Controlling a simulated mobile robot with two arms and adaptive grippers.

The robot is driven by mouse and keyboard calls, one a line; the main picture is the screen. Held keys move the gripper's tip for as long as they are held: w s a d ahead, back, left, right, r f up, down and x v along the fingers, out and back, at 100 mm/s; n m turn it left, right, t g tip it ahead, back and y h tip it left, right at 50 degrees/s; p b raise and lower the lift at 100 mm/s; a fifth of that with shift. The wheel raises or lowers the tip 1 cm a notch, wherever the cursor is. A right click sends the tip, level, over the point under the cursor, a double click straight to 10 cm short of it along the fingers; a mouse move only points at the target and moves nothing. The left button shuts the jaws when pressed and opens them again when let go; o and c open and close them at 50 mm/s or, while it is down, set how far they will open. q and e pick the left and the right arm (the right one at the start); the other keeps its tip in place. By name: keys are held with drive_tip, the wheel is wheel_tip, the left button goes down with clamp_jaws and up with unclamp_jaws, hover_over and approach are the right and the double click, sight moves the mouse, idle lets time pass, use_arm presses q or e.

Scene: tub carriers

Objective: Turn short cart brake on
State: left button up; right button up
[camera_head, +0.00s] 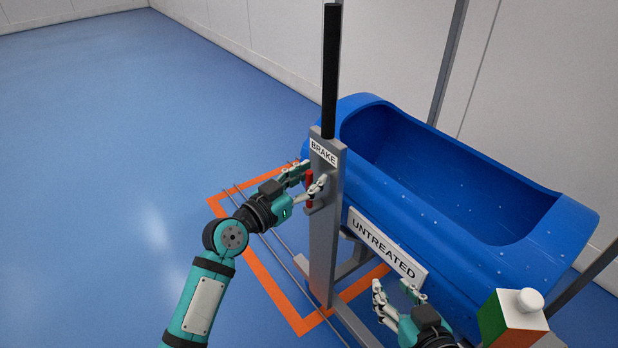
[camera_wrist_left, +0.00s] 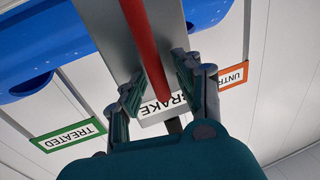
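The cart's grey post (camera_head: 323,240) carries a BRAKE label (camera_head: 323,153) and a red brake lever (camera_head: 309,190) just below it. My left gripper (camera_head: 308,181) is at the lever, its fingers spread on either side. In the left wrist view the red lever (camera_wrist_left: 148,45) runs between the two separated fingers, with the BRAKE label (camera_wrist_left: 163,107) behind; I see no clear grip on it. My right gripper (camera_head: 396,295) is open and empty, low in front of the cart. The blue tub (camera_head: 400,205) rests on the cart, with an UNTREATED sign (camera_head: 385,247) on its front.
An orange floor outline (camera_head: 262,275) surrounds the cart's foot. A green, orange and white box with a white knob (camera_head: 512,318) is at the lower right. A black-gripped handle (camera_head: 331,75) rises from the post. Blue floor at left is clear. A green-framed TREATED sign (camera_wrist_left: 68,137) shows in the wrist view.

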use_arm(q)
clamp_jaws()
drive_tip(key=shift+d+f, duration=0.1)
drive_tip(key=shift+f, duration=0.05)
use_arm(e)
drive_tip(key=shift+d+f, duration=0.1)
use_arm(q)
drive_tip(key=shift+w, duration=0.1)
idle(0.3)
